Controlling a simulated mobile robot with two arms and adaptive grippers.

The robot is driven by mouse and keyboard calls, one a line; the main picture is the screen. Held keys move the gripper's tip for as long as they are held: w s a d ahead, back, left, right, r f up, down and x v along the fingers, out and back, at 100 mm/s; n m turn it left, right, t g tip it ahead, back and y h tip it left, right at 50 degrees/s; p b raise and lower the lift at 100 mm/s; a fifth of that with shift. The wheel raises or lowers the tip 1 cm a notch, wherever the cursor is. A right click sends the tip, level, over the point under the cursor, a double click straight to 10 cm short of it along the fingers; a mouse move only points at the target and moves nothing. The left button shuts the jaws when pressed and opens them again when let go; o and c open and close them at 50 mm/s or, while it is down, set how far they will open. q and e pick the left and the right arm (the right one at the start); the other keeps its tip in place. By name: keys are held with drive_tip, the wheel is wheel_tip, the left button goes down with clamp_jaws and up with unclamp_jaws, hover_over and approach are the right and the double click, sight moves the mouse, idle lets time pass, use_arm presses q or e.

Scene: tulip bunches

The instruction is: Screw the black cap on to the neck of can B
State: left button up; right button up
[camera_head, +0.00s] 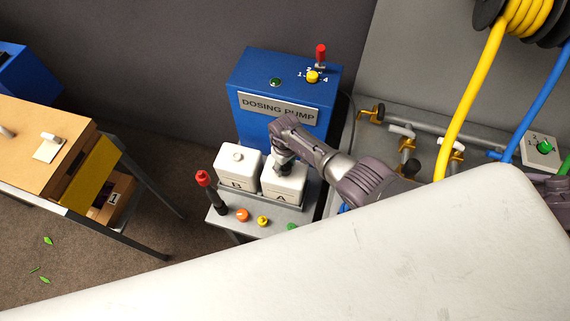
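Can B (231,172) is a white can with a dark letter B, upright on the left of the grey stand in front of the blue dosing pump. Its small pale neck (238,156) shows on top with no black cap on it. Can A (282,190) stands just to its right. My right gripper (282,170) points down over the top of can A. Its fingers look dark and small, so I cannot tell whether they are open or hold something. I cannot make out a black cap anywhere. My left gripper is not in view.
The blue dosing pump (257,122) stands behind the cans. A black rod with a red top (203,179) rises at the left of the stand. Orange (242,215), yellow (263,221) and green (291,227) pieces lie along the front. A white surface fills the foreground.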

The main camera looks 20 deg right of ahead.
drive_tip(key=c, duration=0.7)
drive_tip(key=n, duration=0.5)
drive_tip(key=n+b, duration=0.1)
drive_tip(key=n, duration=0.3)
drive_tip(key=shift+r+n, duration=0.1)
drive_tip(key=shift+n, duration=0.5)
drive_tip(key=n+b, duration=0.1)
drive_tip(key=n, duration=0.2)
drive_tip(key=shift+w, duration=0.1)
drive_tip(key=shift+r+n, duration=0.1)
drive_tip(key=shift+n, duration=1)
